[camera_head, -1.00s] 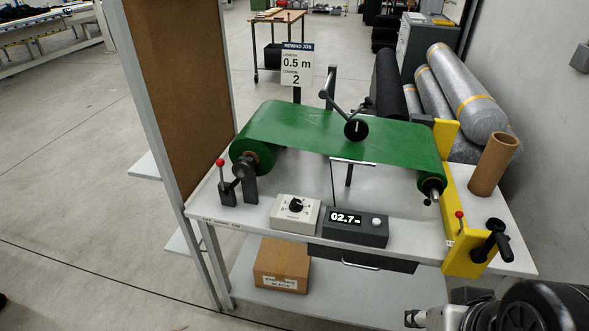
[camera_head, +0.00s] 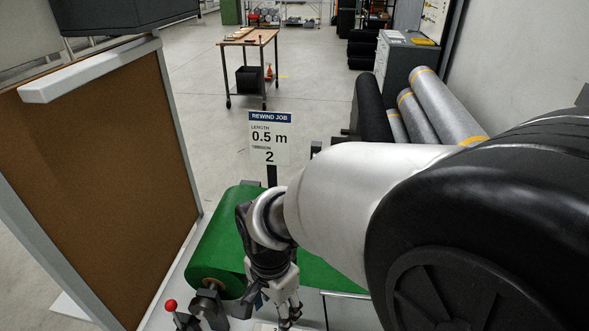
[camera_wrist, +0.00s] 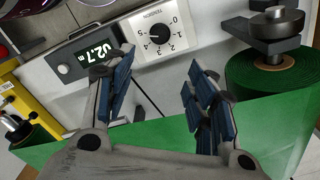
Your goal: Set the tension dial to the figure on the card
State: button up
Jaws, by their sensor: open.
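The card (camera_head: 270,140) stands upright behind the green roll and reads REWIND JOB, length 0.5 m, tension 2. The tension dial (camera_wrist: 158,35) is a black knob on a white box with a numbered scale, at the top middle of the wrist view. Its pointer is too small to read surely. My gripper (camera_wrist: 161,60) is open and empty, its blue-padded fingers spread below the dial box in the picture, apart from the knob. In the head view my gripper (camera_head: 287,312) hangs over the bench's front, and my arm hides most of the bench.
The display box (camera_wrist: 90,48) beside the dial reads 02.7 m. Green material (camera_head: 222,240) lies across the bench. A red-knobbed lever (camera_head: 171,306) stands at the front left. A brown board (camera_head: 105,150) stands close on the left. A yellow bracket (camera_wrist: 30,105) shows in the wrist view.

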notch_tip(320, 180, down, 17)
jog(key=b, duration=0.6)
jog(key=shift+f, duration=0.2)
jog(key=shift+c, duration=0.5)
jog(key=c, duration=1)
